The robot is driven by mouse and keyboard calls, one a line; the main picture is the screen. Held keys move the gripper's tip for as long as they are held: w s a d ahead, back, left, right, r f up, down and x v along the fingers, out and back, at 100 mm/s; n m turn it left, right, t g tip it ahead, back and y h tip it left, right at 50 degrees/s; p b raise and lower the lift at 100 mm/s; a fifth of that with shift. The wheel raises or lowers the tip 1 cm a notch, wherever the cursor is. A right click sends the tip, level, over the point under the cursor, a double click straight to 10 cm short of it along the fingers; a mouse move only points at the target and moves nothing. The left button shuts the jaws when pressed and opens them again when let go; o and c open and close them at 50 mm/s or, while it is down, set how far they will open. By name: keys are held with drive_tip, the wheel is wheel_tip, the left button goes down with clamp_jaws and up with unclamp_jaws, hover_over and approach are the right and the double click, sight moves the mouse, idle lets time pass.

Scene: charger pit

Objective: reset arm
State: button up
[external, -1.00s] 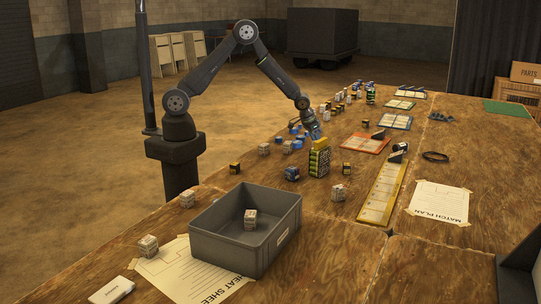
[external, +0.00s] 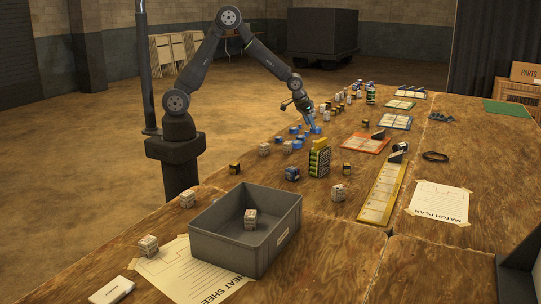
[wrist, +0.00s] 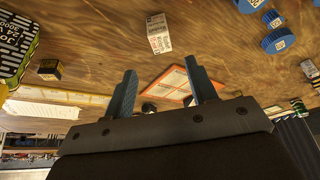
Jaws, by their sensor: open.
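My arm is bent up over the left side of the bench. My gripper (external: 314,129) hangs at the arm's end, just above the bench top, behind the tall black-and-yellow block (external: 319,160) and near several blue pieces. In the wrist view its two blue-grey fingers (wrist: 163,92) stand wide apart with nothing between them. An orange-framed board (wrist: 172,84) shows beyond the fingers. A white printed block (wrist: 158,35) lies beyond the gap, apart from the fingers.
A grey bin (external: 205,243) holding one white block stands at the near edge. A yellow strip board (external: 383,194), an orange board (external: 364,144) and a blue board (external: 396,122) lie to the right. Several small blocks and batteries crowd the left side.

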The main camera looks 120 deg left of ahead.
drive_tip(key=x, duration=1.2)
drive_tip(key=shift+f, duration=0.2)
drive_tip(key=shift+r, duration=0.15)
